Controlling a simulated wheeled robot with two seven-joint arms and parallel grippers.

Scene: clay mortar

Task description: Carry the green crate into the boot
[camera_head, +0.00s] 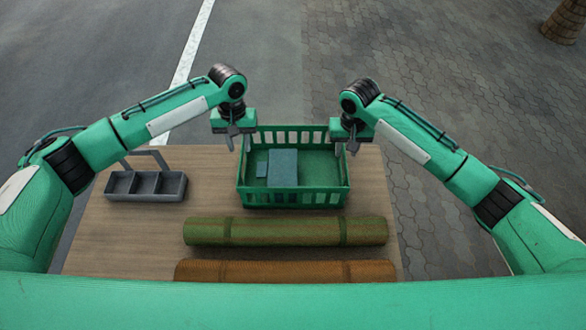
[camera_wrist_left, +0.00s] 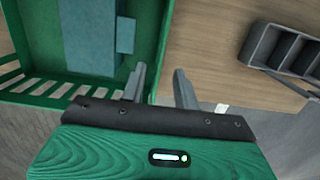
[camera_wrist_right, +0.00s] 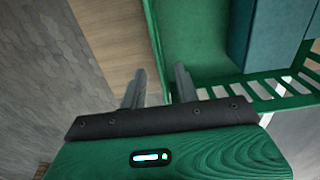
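The green crate (camera_head: 292,198) stands on a wooden surface, with slotted walls and an open top. A large teal box (camera_head: 283,167) and a smaller one (camera_head: 261,169) lie inside it. My left gripper (camera_head: 239,144) is at the crate's left wall, towards the far corner. In the left wrist view its open fingers (camera_wrist_left: 160,82) lie on either side of that wall. My right gripper (camera_head: 345,149) is at the right wall, towards the far corner. In the right wrist view its open fingers (camera_wrist_right: 159,82) also straddle the wall. I cannot make out a boot.
The wooden surface (camera_head: 118,235) has a grey compartment tray (camera_head: 147,186) with a handle left of the crate. A green roll (camera_head: 285,231) and a brown roll (camera_head: 285,271) lie in front of the crate. Paving surrounds the surface; a brown post stands far right.

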